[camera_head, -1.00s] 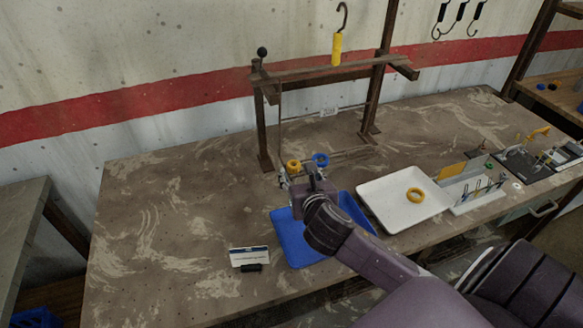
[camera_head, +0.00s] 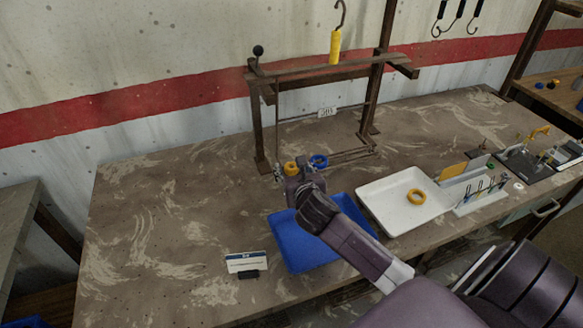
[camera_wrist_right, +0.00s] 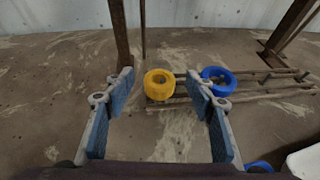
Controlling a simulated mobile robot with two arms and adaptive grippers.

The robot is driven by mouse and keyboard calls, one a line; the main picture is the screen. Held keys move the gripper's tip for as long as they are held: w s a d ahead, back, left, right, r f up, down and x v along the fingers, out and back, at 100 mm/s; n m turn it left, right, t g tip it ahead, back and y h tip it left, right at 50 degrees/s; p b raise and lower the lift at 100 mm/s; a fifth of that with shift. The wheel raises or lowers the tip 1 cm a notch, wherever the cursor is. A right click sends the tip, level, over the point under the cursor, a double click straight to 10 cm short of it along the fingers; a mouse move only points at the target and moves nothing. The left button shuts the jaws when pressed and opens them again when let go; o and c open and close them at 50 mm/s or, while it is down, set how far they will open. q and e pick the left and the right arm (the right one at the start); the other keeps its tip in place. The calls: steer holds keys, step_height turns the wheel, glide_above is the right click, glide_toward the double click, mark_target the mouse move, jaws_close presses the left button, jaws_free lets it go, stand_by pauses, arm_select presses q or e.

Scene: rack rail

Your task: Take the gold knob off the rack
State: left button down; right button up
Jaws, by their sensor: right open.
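The gold knob (camera_head: 290,168) is a thick yellow ring on the low rods of the rack (camera_head: 345,154), at the rods' left end. In the right wrist view the gold knob (camera_wrist_right: 159,85) shows between and beyond the two fingers. My right gripper (camera_wrist_right: 158,100) is open, with nothing between its pads that I can see as held. In the head view my right gripper (camera_head: 288,178) is just in front of the gold knob and partly covers it. Contact is not visible. My left gripper is not in view.
A blue ring (camera_wrist_right: 217,80) sits on the rods just right of the gold knob, close to the right-hand finger. A blue tray (camera_head: 300,246) lies below my arm. A white tray (camera_head: 385,205) holds another yellow ring (camera_head: 416,196). A small sign (camera_head: 246,262) stands at the front.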

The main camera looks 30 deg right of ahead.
steer(key=shift+w, duration=0.15)
steer(key=shift+c, duration=0.6)
steer(key=c, duration=1.1)
steer(key=shift+d, duration=0.1)
